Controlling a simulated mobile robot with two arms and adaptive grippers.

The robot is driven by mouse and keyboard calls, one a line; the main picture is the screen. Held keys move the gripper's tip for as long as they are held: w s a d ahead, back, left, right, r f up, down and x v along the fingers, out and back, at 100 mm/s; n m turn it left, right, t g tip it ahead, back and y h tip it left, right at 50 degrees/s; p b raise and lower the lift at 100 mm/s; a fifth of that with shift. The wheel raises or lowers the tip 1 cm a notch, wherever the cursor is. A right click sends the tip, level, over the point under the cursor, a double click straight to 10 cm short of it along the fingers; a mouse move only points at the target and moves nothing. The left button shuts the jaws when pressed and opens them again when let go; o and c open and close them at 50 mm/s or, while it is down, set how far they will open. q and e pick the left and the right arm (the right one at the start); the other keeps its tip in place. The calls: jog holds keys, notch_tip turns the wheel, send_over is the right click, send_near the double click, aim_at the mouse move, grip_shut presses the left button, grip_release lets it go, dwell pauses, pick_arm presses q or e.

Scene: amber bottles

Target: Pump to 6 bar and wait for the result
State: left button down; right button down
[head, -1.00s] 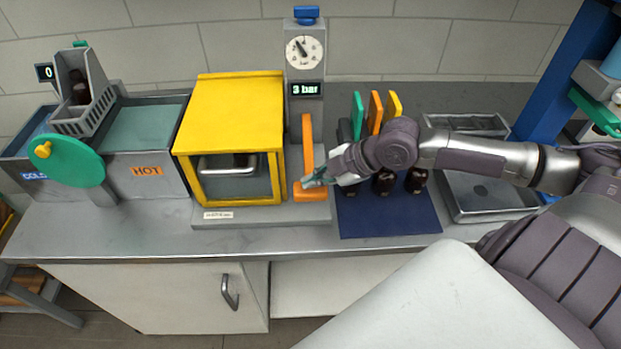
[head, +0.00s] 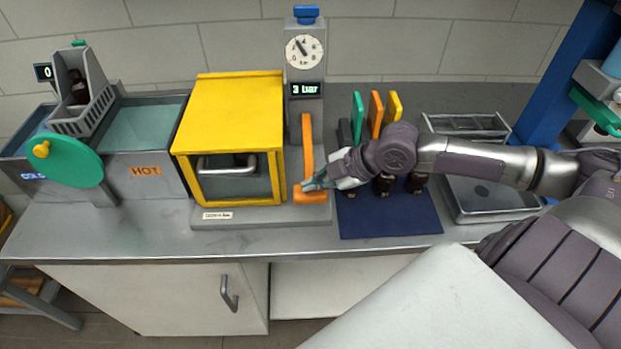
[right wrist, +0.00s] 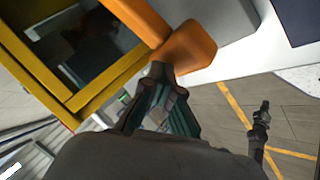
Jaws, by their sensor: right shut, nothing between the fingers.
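The pump's orange lever (head: 308,140) stands beside the yellow test box (head: 228,110), its foot block (head: 312,196) low near the base. The grey pump column carries a round dial (head: 305,51) and a display (head: 306,89) reading "3 bar". My right gripper (head: 310,186) is at the lever's orange block. In the right wrist view its fingers (right wrist: 160,72) are shut with nothing between them, their tips at the orange block (right wrist: 188,48). Inside the box, behind its window, something dark shows. My left gripper is out of view.
A blue mat (head: 390,220) with dark bottles (head: 384,184) lies right of the pump, partly under my right arm. Green, orange and yellow upright pieces (head: 376,112) stand behind. A grey tray (head: 490,198) is further right; hot and cold tanks (head: 145,150) are at left.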

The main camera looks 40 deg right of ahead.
jog(key=shift+f+b, duration=0.3)
jog(key=shift+f, duration=0.35)
dwell(0.4)
dwell(0.5)
jog(key=shift+r+p, duration=3.15)
jog(key=shift+p, duration=0.2)
notch_tip(320, 180, up, 5)
jog(key=p, duration=0.5)
